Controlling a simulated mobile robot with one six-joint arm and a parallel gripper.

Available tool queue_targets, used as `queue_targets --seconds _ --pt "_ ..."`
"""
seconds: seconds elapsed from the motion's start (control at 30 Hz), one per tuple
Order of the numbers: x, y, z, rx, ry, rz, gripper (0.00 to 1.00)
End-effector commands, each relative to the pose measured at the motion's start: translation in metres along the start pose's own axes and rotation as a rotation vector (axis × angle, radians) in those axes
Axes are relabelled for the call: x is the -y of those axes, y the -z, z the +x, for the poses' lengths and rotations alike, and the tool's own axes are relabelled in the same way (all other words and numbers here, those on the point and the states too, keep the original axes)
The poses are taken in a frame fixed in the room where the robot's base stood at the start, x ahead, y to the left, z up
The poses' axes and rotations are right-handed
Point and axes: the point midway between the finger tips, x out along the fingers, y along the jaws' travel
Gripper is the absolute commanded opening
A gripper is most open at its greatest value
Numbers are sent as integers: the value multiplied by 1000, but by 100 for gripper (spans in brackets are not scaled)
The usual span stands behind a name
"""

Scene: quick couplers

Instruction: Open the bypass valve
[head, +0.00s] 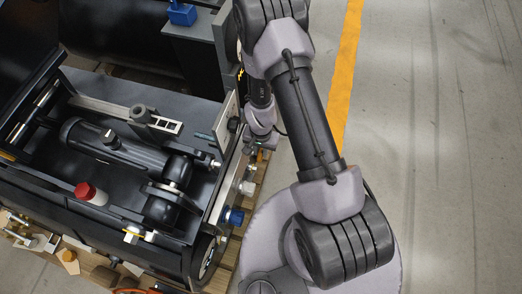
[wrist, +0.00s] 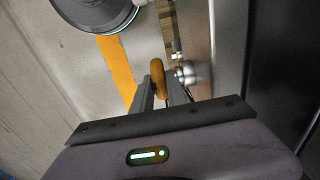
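An orange lever handle (wrist: 157,78), which looks like the bypass valve's, shows in the wrist view beside a round silver fitting (wrist: 186,73) on a metal panel. My gripper (wrist: 160,86) reaches toward it, with one dark finger on each side of the handle. The handle nearly fills the gap between the fingertips. I cannot tell whether the fingers press on it. In the head view my wrist (head: 262,125) is at the right end of the machine's panel (head: 222,165). The handle and fingertips cannot be made out there.
A blue knob (head: 234,216) and a silver fitting (head: 247,188) stick out of the panel nearer to me. A red-capped part (head: 91,193) stands on the machine. A dark wall (wrist: 285,60) rises close at right in the wrist view. The floor (head: 440,150) at right is clear.

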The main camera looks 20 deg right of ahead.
Motion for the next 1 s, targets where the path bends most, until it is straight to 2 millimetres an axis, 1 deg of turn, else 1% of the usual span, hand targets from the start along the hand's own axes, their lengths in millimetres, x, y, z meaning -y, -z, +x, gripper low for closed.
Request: queue_targets --seconds 0.13,0.23,0.33,0.43,0.63,0.93,0.97,1.0 --pt "0 0 0 0 0 0 0" --pt "1 -1 -4 -10 0 -1 0" --pt "2 -1 -9 -44 0 -1 0" --pt "2 -2 -9 -85 1 -1 0" --pt "1 -2 -4 -136 1 -1 0" --pt "1 -2 0 -141 2 -2 0" --pt "1 -2 0 -141 1 -2 22" --pt "1 -2 0 -141 1 -1 27"
